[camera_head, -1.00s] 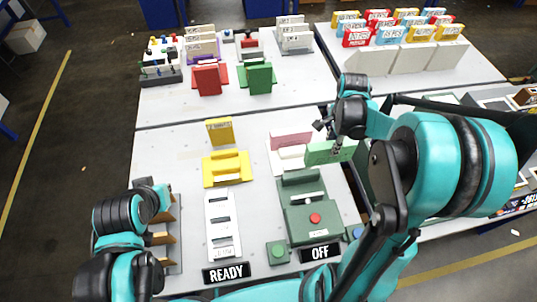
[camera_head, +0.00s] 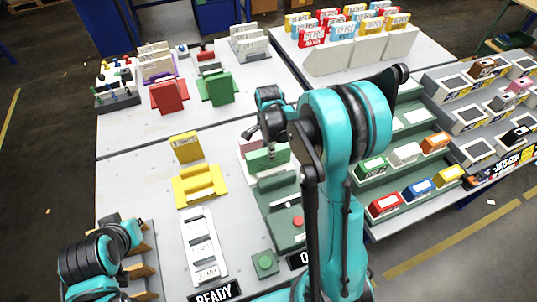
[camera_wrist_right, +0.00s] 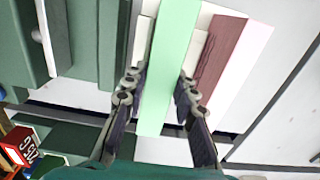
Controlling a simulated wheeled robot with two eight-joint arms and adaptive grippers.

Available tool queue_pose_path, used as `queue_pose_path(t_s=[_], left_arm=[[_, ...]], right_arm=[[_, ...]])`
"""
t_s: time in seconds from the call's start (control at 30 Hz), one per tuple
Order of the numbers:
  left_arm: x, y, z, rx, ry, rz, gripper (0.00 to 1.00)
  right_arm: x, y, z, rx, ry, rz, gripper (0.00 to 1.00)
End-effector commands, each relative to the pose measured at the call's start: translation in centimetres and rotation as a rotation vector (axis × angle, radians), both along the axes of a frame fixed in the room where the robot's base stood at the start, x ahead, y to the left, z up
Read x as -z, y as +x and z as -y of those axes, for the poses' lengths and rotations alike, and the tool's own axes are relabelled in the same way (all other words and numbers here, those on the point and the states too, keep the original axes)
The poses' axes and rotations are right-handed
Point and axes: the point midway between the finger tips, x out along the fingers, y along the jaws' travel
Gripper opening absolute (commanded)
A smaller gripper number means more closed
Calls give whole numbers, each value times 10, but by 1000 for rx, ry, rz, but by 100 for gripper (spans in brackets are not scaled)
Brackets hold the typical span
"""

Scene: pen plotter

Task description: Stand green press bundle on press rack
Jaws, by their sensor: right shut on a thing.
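The light green press bundle (camera_head: 262,160) is an upright slab. My right gripper (camera_head: 271,152) is shut on it; the wrist view also shows the bundle (camera_wrist_right: 165,75) between both fingers (camera_wrist_right: 158,95). A pink slab (camera_head: 249,145) stands close beside it, and in the wrist view that slab (camera_wrist_right: 235,60) is right of the bundle with white stand parts around it. I cannot tell whether the bundle's lower end touches a support. The dark green press (camera_head: 283,215) lies in front. My left gripper (camera_head: 135,228) is at lower left, its fingers unclear.
A yellow holder (camera_head: 200,186) and a white slotted strip (camera_head: 204,246) lie to the left. Wooden dividers (camera_head: 146,270) are by my left arm. Green shelves with coloured boxes (camera_head: 405,153) stand right.

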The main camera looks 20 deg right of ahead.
Motion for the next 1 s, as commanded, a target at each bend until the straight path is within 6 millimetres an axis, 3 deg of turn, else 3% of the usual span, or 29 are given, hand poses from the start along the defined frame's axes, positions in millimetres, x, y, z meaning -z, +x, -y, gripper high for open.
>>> queue_pose_path(t_s=[0.1,0.47,0.5,0.57,0.87,1.0], left_arm=[[8,0,0,0,0,0,0],[10,0,0,0,0,0,0],[10,0,0,0,0,0,0],[10,0,0,0,0,0,0],[9,0,0,0,0,0,0],[3,0,0,0,0,0,0]], right_arm=[[17,0,0,0,0,0,0],[20,0,0,0,0,0,0],[20,0,0,0,0,0,32],[19,0,0,0,0,0,48],[18,0,0,0,0,0,48],[8,0,0,0,0,0,48]])
